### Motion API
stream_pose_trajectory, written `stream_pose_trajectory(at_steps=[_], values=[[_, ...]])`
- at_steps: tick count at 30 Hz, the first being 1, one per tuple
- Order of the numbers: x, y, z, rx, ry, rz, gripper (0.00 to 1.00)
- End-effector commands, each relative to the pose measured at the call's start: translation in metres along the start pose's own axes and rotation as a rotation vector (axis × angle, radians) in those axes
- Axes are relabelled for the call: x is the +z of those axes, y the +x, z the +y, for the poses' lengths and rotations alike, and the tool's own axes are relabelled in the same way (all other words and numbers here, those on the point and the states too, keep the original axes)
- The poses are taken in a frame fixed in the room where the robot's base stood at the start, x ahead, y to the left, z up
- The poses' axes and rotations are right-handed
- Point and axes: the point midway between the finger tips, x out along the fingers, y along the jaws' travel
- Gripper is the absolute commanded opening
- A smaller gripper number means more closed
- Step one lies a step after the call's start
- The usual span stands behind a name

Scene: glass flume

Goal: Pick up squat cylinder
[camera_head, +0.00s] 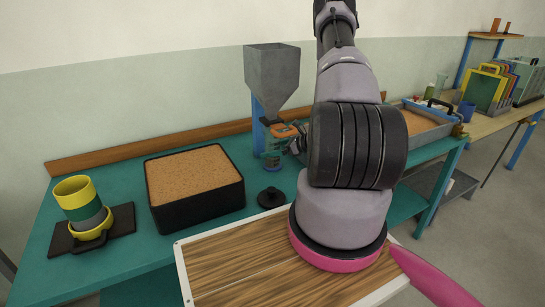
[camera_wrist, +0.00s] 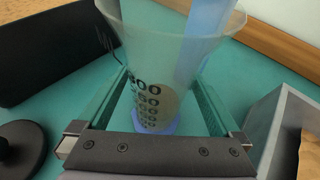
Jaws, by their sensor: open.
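A clear squat cylinder (camera_wrist: 152,108) with printed graduation numbers and a blue base stands upright on the teal bench, as the wrist view shows. In the head view, the cylinder (camera_head: 273,160) is small and partly hidden by my gripper, below the grey hopper. My gripper (camera_wrist: 158,100) is open, with one finger on each side of the cylinder. I cannot tell whether either finger touches it. In the head view, my gripper (camera_head: 280,134) is partly hidden behind my arm.
The grey hopper (camera_head: 272,72) rises close above and behind the cylinder. A black knobbed disc (camera_head: 270,197) and a black sand-filled box (camera_head: 194,180) lie to the left. A yellow-rimmed stack (camera_head: 82,205) stands farther left. A grey sand tray (camera_head: 428,128) sits right. A wooden board (camera_head: 235,262) is in front.

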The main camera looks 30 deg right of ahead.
Motion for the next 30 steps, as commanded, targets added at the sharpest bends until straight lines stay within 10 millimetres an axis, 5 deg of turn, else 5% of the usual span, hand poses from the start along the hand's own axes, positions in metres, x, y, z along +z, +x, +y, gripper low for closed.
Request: stream_pose_trajectory(at_steps=[4,11,30], values=[[0.0,0.0,0.0,0.0,0.0,0.0,0.96],[0.0,0.0,0.0,0.0,0.0,0.0,0.08],[0.013,-0.008,-0.008,0.002,-0.004,0.0,0.06]])
